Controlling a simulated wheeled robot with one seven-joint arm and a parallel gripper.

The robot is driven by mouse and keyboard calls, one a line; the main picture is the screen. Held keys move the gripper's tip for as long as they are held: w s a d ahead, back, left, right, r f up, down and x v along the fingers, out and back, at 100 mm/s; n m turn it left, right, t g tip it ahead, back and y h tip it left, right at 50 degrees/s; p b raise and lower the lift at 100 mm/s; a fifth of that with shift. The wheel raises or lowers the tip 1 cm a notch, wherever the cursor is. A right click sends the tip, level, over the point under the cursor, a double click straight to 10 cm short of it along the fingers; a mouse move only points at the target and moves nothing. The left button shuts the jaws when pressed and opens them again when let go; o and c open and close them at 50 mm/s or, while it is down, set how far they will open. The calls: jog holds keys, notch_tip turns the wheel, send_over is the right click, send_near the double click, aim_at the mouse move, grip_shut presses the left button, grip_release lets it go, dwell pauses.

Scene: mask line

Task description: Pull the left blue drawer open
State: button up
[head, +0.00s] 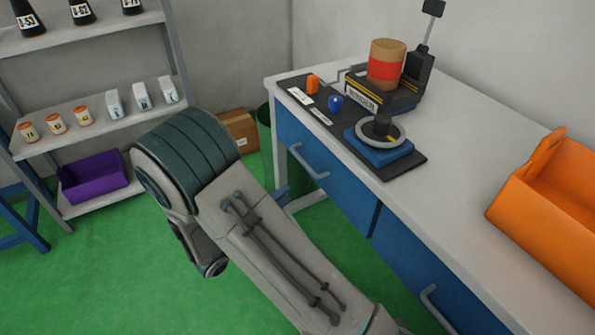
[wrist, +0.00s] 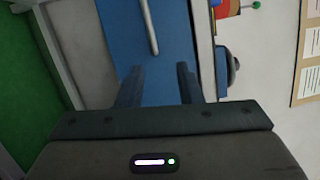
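The left blue drawer (head: 328,178) is in the front of the white workbench (head: 455,180), and its front looks flush with the bench. Its pale bar handle (head: 309,165) sits near the drawer's left part. In the wrist view the blue drawer front (wrist: 173,65) fills the middle, with the handle (wrist: 149,25) above and ahead of the fingertips. My gripper (wrist: 158,80) is open, its two dark fingers apart with nothing between them. The fingers are short of the handle. In the head view my arm hides most of my gripper.
A second blue drawer with a handle (head: 436,306) is at the lower right. A shelf with a purple bin (head: 93,178) stands left.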

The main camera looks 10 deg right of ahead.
notch_tip(320, 180, down, 3)
jog(key=w+a+n+t+y, duration=0.1)
jog(key=w+a+n+t, duration=0.1)
jog(key=a+n+t, duration=0.15)
jog(key=b+x, duration=0.3)
jog(key=x, duration=1.1)
jog(key=shift+s+d+f+g, duration=0.2)
jog(key=shift+s+d+g, duration=0.1)
jog(key=shift+d+g, duration=0.05)
grip_shut()
